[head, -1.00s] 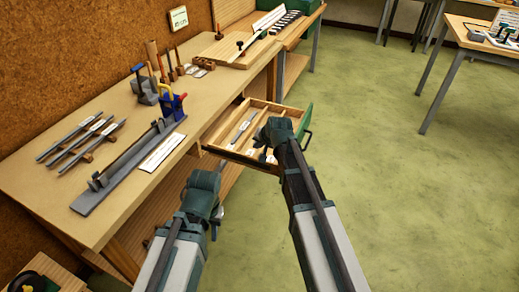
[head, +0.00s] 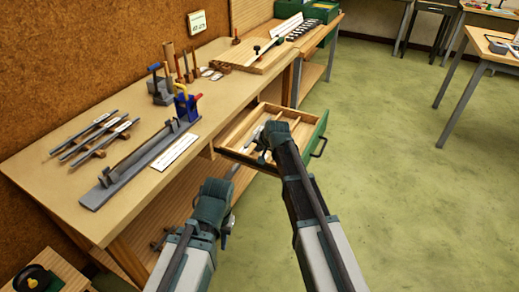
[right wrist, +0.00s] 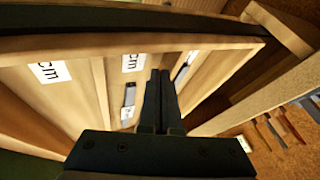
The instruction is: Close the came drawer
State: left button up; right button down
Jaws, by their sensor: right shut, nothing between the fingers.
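The came drawer (head: 248,158) stands pulled out from under the workbench, with a green front (head: 318,141) and a black handle (head: 321,149) on its right side. Its wooden dividers and compartments show, and the right wrist view shows white labels (right wrist: 133,62) and a grey piece (right wrist: 129,101) inside. My right gripper (head: 265,138) is over the open drawer, and its fingers (right wrist: 160,88) are together with nothing between them. I cannot tell whether it touches the drawer. My left gripper (head: 230,174) is low in front of the bench, left of the drawer; its fingers are hard to make out.
The workbench (head: 60,190) carries grey bars (head: 95,138), a long grey fixture (head: 140,165), and several upright tools near the back. A second bench with a green box (head: 322,11) stands behind. The green floor right of the drawer is clear.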

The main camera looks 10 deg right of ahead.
jog(key=w+a, duration=0.8)
jog(key=a, duration=0.4)
